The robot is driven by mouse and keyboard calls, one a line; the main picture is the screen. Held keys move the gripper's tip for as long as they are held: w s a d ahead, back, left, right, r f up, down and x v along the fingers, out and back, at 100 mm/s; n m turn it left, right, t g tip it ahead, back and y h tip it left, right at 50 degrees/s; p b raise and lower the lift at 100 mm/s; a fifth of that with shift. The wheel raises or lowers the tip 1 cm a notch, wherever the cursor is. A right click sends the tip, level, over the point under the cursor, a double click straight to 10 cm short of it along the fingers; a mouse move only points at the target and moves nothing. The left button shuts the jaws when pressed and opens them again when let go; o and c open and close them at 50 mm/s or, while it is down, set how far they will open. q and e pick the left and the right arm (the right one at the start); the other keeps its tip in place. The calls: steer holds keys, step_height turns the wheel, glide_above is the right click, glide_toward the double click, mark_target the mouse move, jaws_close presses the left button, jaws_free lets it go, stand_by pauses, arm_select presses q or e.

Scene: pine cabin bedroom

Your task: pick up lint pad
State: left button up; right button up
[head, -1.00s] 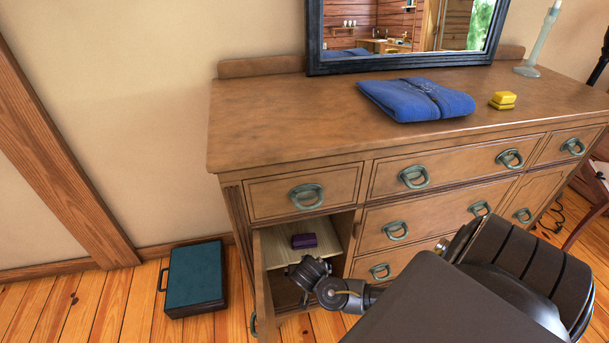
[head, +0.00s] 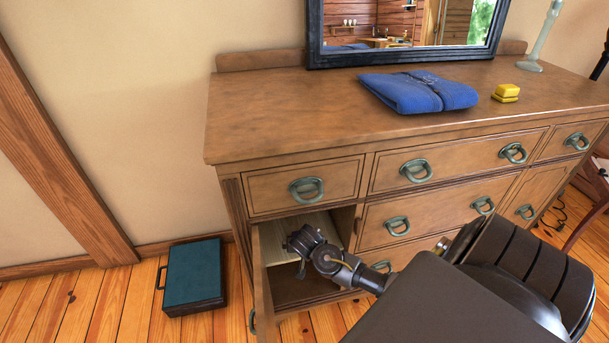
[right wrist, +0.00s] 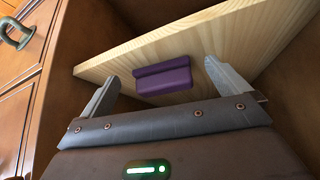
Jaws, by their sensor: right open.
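A small purple pad (right wrist: 163,76) with a stepped shape, which looks like the lint pad, lies on a pale wooden shelf (right wrist: 225,40) in the right wrist view. The shelf is inside the dresser's open lower-left compartment. My right gripper (right wrist: 158,82) is open, with one finger to each side of the pad in the picture, and appears short of it. In the head view my right gripper (head: 304,241) is at the compartment opening and hides the pad. My left gripper is not in view.
The open cabinet door (head: 261,280) stands left of my gripper. The dresser top (head: 280,110) holds a folded blue garment (head: 418,93), a yellow stepped block (head: 506,93), a mirror and a candlestick (head: 540,38). A teal case (head: 195,275) lies on the floor at left.

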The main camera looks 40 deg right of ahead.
steer(key=w+d, duration=0.2)
steer(key=w, duration=0.1)
steer(key=shift+w+d+b, duration=0.25)
steer(key=shift+d+b, duration=0.15)
steer(key=shift+w+d+f, duration=0.35)
steer(key=shift+f, duration=0.15)
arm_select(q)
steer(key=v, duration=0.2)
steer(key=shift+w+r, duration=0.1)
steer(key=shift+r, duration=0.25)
arm_select(e)
steer(key=shift+c, duration=0.3)
steer(key=c, duration=0.8)
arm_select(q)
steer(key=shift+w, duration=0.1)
arm_select(e)
steer(key=shift+r, duration=0.1)
